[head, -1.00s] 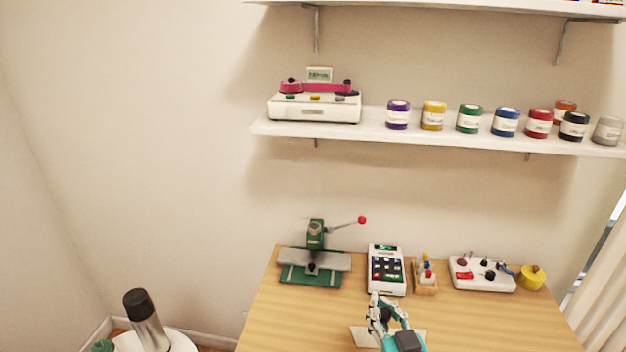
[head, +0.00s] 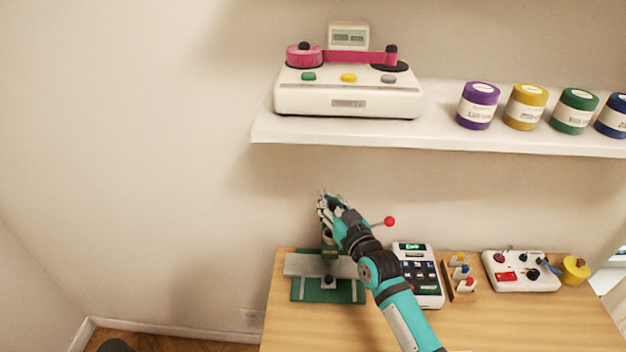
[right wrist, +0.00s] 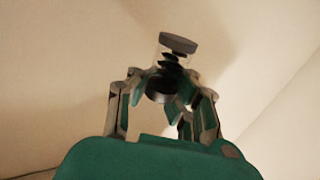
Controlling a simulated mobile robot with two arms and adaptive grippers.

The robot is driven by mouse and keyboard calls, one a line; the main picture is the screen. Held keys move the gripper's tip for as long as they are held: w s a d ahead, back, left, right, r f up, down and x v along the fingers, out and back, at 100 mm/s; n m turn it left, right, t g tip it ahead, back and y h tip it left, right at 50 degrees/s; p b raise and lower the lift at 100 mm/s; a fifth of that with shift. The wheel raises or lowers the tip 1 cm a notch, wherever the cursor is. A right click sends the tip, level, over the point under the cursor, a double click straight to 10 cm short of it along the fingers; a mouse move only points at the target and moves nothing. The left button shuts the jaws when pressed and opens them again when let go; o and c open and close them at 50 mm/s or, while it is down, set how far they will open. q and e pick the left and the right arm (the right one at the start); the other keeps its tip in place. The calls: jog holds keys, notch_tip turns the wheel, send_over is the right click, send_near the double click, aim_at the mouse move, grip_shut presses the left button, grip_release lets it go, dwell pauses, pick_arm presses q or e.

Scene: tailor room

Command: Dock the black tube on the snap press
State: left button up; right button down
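The snap press (head: 312,292) is green with a grey plate and a red-knobbed lever, at the back left of the table. My right gripper (head: 325,205) appears at the top of the press's upright in the head view; its arm covers part of the press and lever. In the right wrist view my right gripper (right wrist: 160,95) is shut around the black tube (right wrist: 173,60), a clear tube with black pieces inside and a grey cap. The tube is tilted slightly, cap end away from the palm. In the head view my fingers hide the tube. My left gripper is out of view.
Right of the press stand a white keypad device (head: 418,275), a wooden rack (head: 461,285) with small coloured tubes, a white control box (head: 520,272) and a yellow round item (head: 575,269). A shelf (head: 440,135) with a white machine (head: 345,92) and jars hangs above.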

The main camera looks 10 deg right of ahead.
jog(key=shift+s+d, duration=0.1)
jog(key=shift+s, duration=0.1)
jog(key=shift+s+f+b, duration=0.3)
jog(key=shift+f+b, duration=0.2)
jog(key=shift+b, duration=0.3)
jog(key=f+b, duration=0.1)
jog(key=f, duration=0.1)
jog(key=f+b, duration=0.1)
jog(key=shift+w+b, duration=0.25)
jog(key=shift+b, duration=0.05)
jog(key=shift+s+f+b, duration=0.1)
jog(key=shift+f+b, duration=0.55)
jog(key=shift+p, duration=0.35)
jog(key=shift+f+b, duration=0.5)
jog(key=shift+f, duration=0.05)
